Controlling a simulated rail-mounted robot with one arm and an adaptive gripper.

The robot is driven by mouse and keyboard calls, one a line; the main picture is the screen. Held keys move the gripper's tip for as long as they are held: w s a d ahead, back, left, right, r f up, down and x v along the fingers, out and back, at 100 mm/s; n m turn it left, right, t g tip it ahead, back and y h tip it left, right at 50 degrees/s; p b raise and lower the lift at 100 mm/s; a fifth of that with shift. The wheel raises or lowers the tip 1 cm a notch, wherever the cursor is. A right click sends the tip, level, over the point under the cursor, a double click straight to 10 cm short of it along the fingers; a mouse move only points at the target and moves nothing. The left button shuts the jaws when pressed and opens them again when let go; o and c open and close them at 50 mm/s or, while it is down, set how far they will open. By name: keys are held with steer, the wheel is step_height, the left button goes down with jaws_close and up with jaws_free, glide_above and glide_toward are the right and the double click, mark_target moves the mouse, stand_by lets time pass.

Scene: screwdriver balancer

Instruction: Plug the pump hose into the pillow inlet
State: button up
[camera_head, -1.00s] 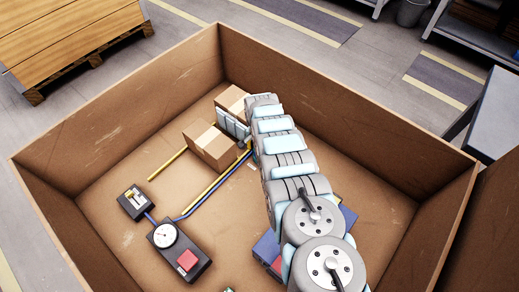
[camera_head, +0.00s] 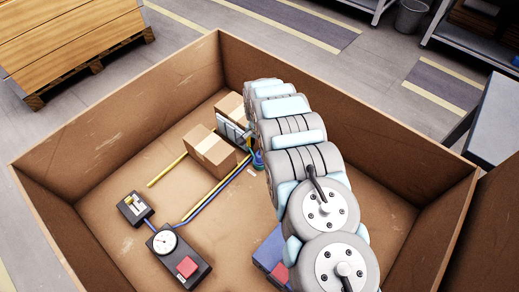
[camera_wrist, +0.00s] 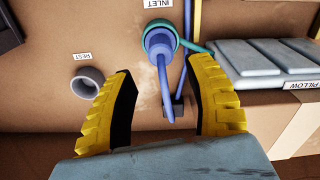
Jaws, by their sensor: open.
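In the wrist view, my gripper (camera_wrist: 165,105) is open and empty, with its yellow, black-padded fingers spread. Beyond the fingertips, the blue hose end (camera_wrist: 158,44) sits in the teal ring of the inlet (camera_wrist: 152,27), under the INLET label. How deep it sits cannot be told. The blue pump hose (camera_wrist: 164,88) runs from it between the fingers, untouched. The grey pillow (camera_wrist: 245,55) is at right and shows between boxes in the head view (camera_head: 232,131). The pump (camera_head: 178,255), with gauge and red button, is front left. My arm hides my gripper in the head view.
Cardboard boxes (camera_head: 210,152) flank the pillow. A small switch box (camera_head: 135,208) and yellow strips (camera_head: 167,170) lie on the floor. High brown walls (camera_head: 350,115) enclose the area. A blue box (camera_head: 270,255) stands partly behind my arm.

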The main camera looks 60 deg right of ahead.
mark_target(259, 155)
steer(key=shift+r, duration=2.55)
steer(key=shift+w, duration=0.1)
